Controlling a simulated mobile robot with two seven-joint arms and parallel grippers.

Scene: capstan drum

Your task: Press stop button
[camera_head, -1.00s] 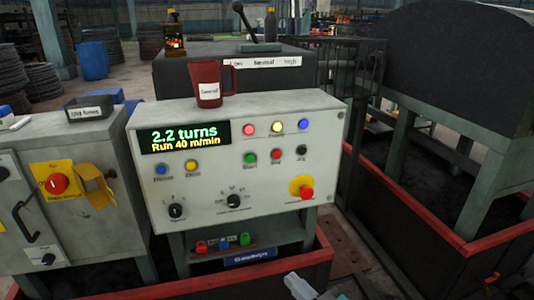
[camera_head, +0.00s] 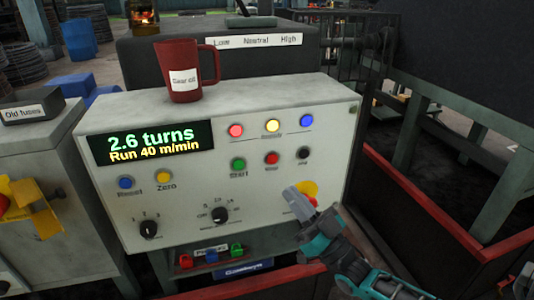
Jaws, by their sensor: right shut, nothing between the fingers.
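The control panel (camera_head: 190,240) is a pale box with a display (camera_head: 152,143) reading "2.6 turns" and "Run 40 m/min". The red stop button (camera_head: 271,158) sits in a row between the green start button (camera_head: 238,164) and a black button (camera_head: 304,153). My right gripper (camera_head: 293,192) is shut and empty. It is below and a little right of the stop button, in front of the yellow-backed emergency stop (camera_head: 310,188), which it partly hides. I cannot tell whether it touches the panel. My left gripper is not in view.
A red mug (camera_head: 184,80) stands on top of the panel box. Red, yellow and blue lamps (camera_head: 272,126) sit above the buttons. Knobs (camera_head: 220,214) are lower on the panel. Small padlocks (camera_head: 211,256) lie on a shelf below. A red-edged barrier (camera_head: 420,207) runs at the right.

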